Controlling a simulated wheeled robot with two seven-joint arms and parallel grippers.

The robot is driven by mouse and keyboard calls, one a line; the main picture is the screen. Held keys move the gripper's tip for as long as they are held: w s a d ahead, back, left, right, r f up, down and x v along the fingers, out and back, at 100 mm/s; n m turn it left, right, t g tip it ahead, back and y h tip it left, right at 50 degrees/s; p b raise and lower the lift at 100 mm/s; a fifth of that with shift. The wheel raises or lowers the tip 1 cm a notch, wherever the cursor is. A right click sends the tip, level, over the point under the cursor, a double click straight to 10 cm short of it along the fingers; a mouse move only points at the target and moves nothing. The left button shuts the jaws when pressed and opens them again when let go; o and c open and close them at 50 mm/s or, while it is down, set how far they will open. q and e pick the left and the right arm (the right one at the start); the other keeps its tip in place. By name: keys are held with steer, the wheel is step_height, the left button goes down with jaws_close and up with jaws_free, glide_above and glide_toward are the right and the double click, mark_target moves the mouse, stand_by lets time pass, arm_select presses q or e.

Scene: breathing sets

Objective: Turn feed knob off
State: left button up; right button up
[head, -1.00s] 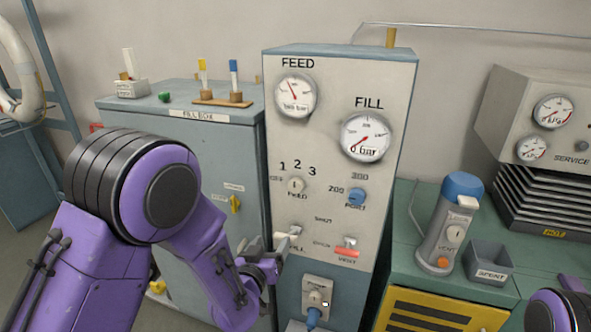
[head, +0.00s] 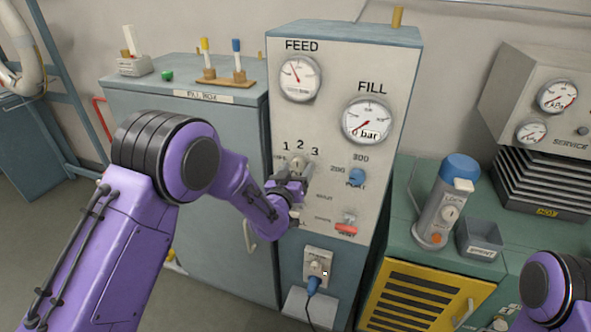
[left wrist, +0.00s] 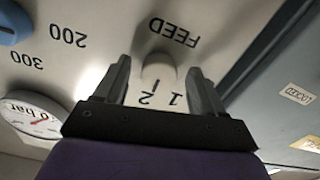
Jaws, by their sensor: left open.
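The feed knob (head: 297,163) is a small pale round knob on the grey panel, below the numbers 1, 2 and 3. In the left wrist view the feed knob (left wrist: 158,72) shows between my fingers, above the upside-down 1 and 2. A dark mark on its edge appears to point near the 2. My left gripper (head: 294,182) is at the panel, just below and partly over the knob. Its fingers (left wrist: 162,82) are open, one on each side of the knob, with no clear contact. My right gripper is out of view.
The blue port knob (head: 357,176) is right of the feed knob, and a red-tipped vent lever (head: 346,229) is below it. The feed gauge (head: 300,77) and fill gauge (head: 367,120) are above. A blue-grey cabinet (head: 205,130) adjoins the panel's left side.

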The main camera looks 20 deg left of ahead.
arm_select(q)
steer(key=c, duration=1.1)
steer(key=shift+o, duration=0.2)
steer(key=shift+n, duration=0.3)
steer(key=n+b, duration=0.2)
steer(key=n, duration=0.1)
steer(key=shift+f, duration=0.1)
steer(key=n+b, duration=0.3)
steer(key=n, duration=0.3)
steer(key=shift+d, duration=0.1)
steer(key=n+b, duration=0.3)
steer(key=n, duration=0.2)
steer(key=shift+r+n+b, duration=0.25)
steer(key=shift+n+b, duration=0.95)
steer(key=shift+n, duration=0.4)
